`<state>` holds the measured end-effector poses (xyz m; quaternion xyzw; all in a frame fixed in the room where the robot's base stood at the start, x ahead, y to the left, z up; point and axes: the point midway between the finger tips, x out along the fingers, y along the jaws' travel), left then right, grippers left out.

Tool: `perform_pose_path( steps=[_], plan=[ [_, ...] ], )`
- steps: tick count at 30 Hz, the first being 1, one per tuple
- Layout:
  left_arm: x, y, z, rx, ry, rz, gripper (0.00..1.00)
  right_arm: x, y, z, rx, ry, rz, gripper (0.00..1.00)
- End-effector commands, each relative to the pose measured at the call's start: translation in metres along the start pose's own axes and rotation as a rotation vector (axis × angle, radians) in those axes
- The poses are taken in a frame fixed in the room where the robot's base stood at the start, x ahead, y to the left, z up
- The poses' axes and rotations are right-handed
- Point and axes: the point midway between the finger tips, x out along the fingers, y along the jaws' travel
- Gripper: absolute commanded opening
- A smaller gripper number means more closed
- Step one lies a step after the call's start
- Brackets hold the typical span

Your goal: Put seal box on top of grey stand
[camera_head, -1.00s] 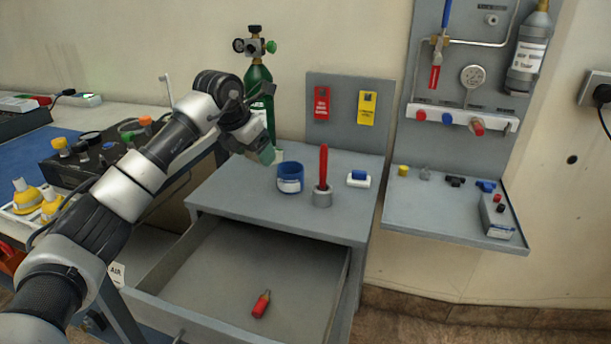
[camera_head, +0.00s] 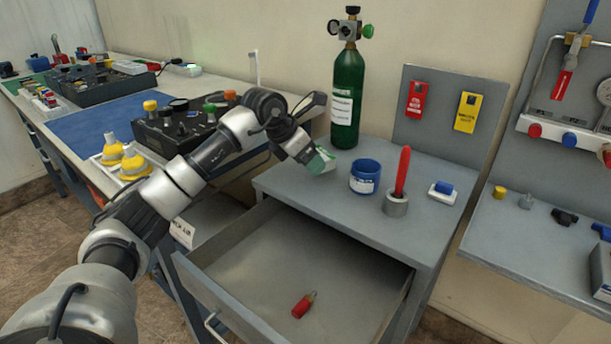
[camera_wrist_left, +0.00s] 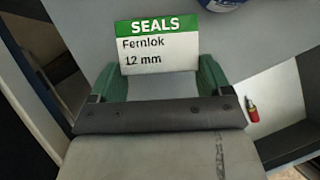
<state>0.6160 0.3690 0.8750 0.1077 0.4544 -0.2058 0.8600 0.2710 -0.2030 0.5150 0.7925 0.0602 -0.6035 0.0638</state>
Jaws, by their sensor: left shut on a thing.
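The seal box (camera_head: 321,162) is a small white and green box in my left gripper (camera_head: 313,158). In the left wrist view the seal box (camera_wrist_left: 158,45) shows its label, "SEALS Fernlok 12 mm", between the green fingers. The left gripper is shut on it. The grey stand (camera_head: 425,228), a cabinet with an open drawer, is below and around it in the head view. The box appears over the back left part of the stand's top, left of the blue cup. I cannot tell whether it touches the top. My right gripper is not in view.
On the stand are a green cylinder (camera_head: 347,100), a blue cup (camera_head: 365,177), a red-handled tool in a grey holder (camera_head: 396,204) and a blue-white block (camera_head: 442,193). The drawer (camera_head: 300,265) holds a red item (camera_head: 303,305). The stand's front top is clear.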

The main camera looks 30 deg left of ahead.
Motion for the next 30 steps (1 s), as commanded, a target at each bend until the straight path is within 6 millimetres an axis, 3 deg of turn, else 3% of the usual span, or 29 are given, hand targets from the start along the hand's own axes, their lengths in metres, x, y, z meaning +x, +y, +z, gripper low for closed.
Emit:
perform_pose_path(
  steps=[4, 12, 22, 23, 24, 27, 30],
  plan=[
    [0.005, 0.003, -0.010, 0.000, 0.000, -0.001, 0.52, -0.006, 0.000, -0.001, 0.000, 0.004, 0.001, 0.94],
    [0.033, 0.003, -0.028, 0.000, 0.000, -0.001, 0.52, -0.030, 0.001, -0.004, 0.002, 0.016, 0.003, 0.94],
    [0.034, 0.003, -0.029, 0.000, 0.000, -0.001, 0.52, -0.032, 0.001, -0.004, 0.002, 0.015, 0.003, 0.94],
    [0.034, 0.003, -0.029, 0.000, 0.000, -0.001, 0.82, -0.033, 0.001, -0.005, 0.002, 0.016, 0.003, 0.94],
    [0.034, 0.003, -0.029, 0.000, 0.000, -0.001, 0.88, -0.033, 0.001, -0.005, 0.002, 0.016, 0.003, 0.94],
    [0.034, 0.003, -0.029, 0.000, 0.000, -0.001, 1.00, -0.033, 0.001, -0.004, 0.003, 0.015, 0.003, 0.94],
    [0.034, 0.003, -0.029, 0.000, 0.000, 0.000, 1.00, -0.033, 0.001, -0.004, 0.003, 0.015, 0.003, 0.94]
  ],
)
